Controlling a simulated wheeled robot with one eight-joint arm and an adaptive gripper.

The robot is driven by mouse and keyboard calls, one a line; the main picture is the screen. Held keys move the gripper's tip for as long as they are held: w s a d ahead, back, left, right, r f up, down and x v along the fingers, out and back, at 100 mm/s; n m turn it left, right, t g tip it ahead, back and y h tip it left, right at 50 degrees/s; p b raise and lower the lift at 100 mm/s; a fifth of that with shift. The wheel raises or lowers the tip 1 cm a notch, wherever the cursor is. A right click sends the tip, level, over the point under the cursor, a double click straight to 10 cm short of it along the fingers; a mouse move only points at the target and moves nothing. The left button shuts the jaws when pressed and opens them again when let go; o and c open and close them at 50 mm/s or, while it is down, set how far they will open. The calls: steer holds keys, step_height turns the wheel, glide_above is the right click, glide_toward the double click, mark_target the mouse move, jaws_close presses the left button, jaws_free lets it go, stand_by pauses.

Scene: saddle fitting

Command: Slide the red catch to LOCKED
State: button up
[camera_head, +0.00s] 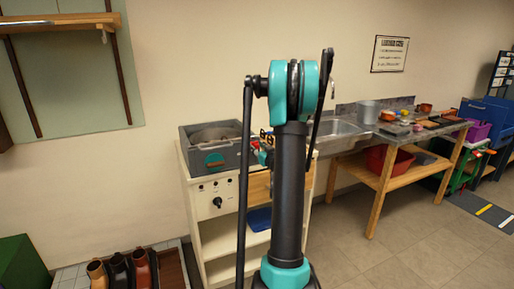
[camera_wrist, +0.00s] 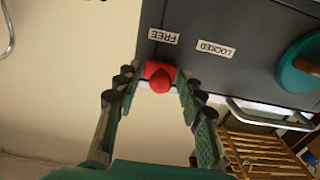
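The red catch (camera_wrist: 160,76) is at the edge of a dark grey box (camera_wrist: 225,20), on the side of the FREE label (camera_wrist: 164,36). The LOCKED label (camera_wrist: 216,48) is to its right in the wrist view; both labels appear upside down. My gripper (camera_wrist: 157,84) is open, with one finger on each side of the catch. Small gaps seem to show; I cannot tell whether either finger touches it. In the head view the grey box (camera_head: 190,136) stands on a cream cabinet, and my arm hides part of its right side.
A teal round part (camera_wrist: 303,62) is on the box to the right in the wrist view. The cabinet (camera_head: 205,188) has a knob on its front. A sink (camera_head: 338,130) and a workbench (camera_head: 405,133) with several items stand to the right.

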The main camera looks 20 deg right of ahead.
mark_target(242, 145)
jaws_close()
stand_by(0.3)
steer(key=shift+a, duration=0.1)
steer(key=shift+a, duration=0.4)
steer(key=a, duration=0.5)
jaws_free()
steer(key=shift+s, duration=0.15)
